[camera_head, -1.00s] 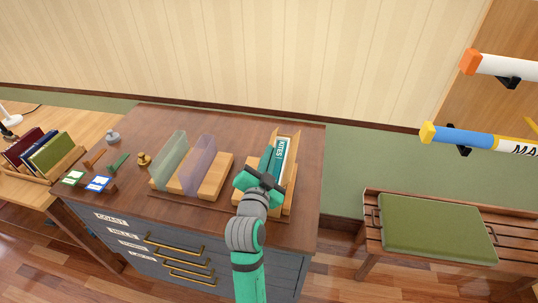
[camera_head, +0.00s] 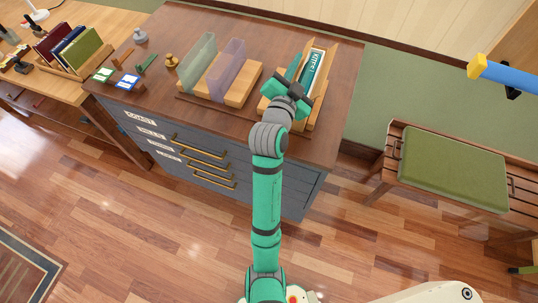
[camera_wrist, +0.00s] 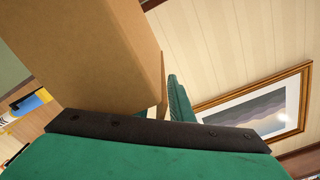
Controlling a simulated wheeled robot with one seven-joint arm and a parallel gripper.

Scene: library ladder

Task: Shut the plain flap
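My gripper (camera_head: 287,92) is at the wooden holder (camera_head: 318,108) on the right of the cabinet top. A teal book lettered KITES (camera_head: 315,68) stands in this holder. In the wrist view a plain brown wooden block (camera_wrist: 95,50) fills the upper left, close to the gripper's dark bar (camera_wrist: 150,132). One green finger (camera_wrist: 178,103) shows beside the block; whether it touches cannot be told. The other finger is not clear. The cabinet front has a plain grey panel (camera_head: 300,190) right of the drawers. I cannot tell which part is the plain flap.
A green translucent panel (camera_head: 197,62) and a purple one (camera_head: 228,65) stand on wooden bases left of my gripper. Labelled drawers with brass handles (camera_head: 205,153) are in front. A bench with a green cushion (camera_head: 453,167) stands right. The floor before the cabinet is clear.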

